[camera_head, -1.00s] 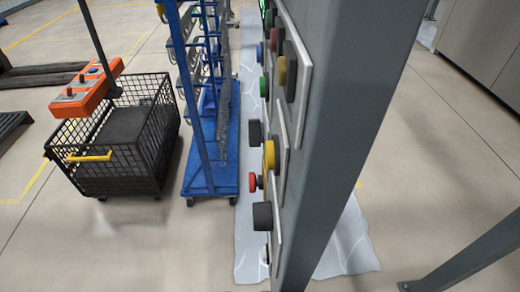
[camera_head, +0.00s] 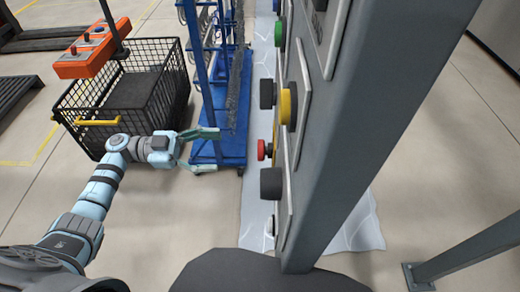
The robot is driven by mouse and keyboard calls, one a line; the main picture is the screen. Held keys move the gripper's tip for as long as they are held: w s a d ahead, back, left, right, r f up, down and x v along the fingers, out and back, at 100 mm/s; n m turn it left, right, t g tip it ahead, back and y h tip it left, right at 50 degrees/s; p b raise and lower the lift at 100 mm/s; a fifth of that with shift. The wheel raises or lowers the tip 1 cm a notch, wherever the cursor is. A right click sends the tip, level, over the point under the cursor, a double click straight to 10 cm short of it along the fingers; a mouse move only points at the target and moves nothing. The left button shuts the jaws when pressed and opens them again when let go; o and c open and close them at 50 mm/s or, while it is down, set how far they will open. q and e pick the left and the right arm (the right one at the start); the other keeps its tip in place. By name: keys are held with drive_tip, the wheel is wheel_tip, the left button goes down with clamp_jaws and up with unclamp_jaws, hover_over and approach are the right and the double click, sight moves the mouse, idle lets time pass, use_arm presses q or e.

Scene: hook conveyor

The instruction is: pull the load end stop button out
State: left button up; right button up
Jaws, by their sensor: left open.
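The stop button (camera_head: 263,150) is a red mushroom button sticking out to the left from the side of a grey post (camera_head: 345,150). I see it edge-on, so how far out it sits cannot be told. My left gripper (camera_head: 212,151) comes in from the left at about the button's height in the picture. Its two pale green fingers are spread, empty, and point right towards the button. A gap shows between the fingertips and the button. My right gripper is not in view.
Black knobs (camera_head: 267,94) (camera_head: 271,183) sit above and below the red button, with a yellow-ringed control (camera_head: 288,106) close by. A blue rack cart (camera_head: 215,80) and a black wire cart (camera_head: 125,95) with an orange control box (camera_head: 90,50) stand behind my left arm.

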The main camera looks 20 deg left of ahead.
sight(260, 151)
use_arm(q)
drive_tip(key=p+x, duration=0.2)
drive_tip(key=x, duration=1)
drive_tip(key=shift+w+d+r, duration=0.1)
drive_tip(key=shift+w+r, duration=0.05)
drive_tip(key=shift+c, duration=0.6)
